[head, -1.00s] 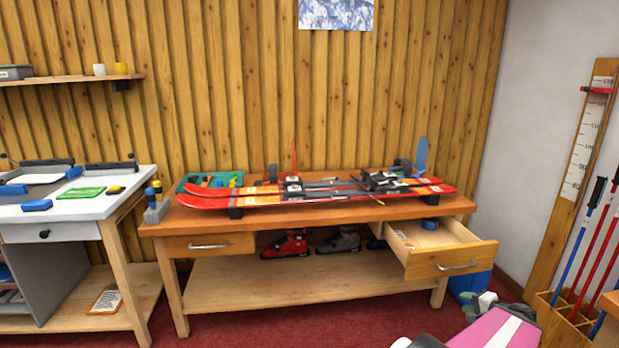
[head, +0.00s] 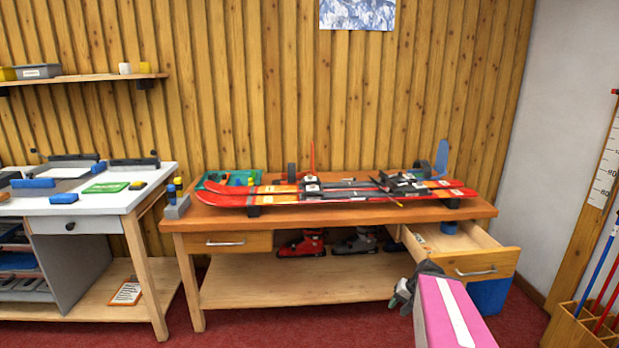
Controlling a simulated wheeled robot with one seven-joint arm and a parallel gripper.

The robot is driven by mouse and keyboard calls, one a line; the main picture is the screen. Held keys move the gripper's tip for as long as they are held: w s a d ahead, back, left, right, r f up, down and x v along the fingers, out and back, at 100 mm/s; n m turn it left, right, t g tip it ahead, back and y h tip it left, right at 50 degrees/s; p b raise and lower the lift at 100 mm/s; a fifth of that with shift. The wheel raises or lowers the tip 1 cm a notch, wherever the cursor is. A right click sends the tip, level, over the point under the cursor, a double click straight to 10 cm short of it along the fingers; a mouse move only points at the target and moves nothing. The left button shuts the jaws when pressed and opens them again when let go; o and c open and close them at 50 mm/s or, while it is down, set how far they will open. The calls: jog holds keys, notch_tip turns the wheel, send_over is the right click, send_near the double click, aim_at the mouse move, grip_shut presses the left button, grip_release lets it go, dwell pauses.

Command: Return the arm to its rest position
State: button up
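My arm shows at the lower right of the head view as a pink link with a white stripe. My gripper (head: 402,294), dark and grey, is at its far end, in front of the bench's lower shelf and left of the open drawer (head: 485,266). It is small and partly covered by the arm, so I cannot tell whether its fingers are open or shut. I see nothing clearly held in it.
A wooden bench (head: 350,213) bears red-orange skis (head: 285,199) and a green tool tray (head: 250,178). Its right drawer sticks out near my arm. A white table (head: 120,199) stands left, a pole rack (head: 567,322) right. Red carpet lies in front.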

jog(key=a+r+n+g+h, duration=0.1)
jog(key=a+n+h, duration=0.3)
jog(key=a, duration=0.7)
jog(key=shift+r+g, duration=0.15)
jog(key=shift+g, duration=0.25)
jog(key=shift+a, duration=0.1)
dwell(1.4)
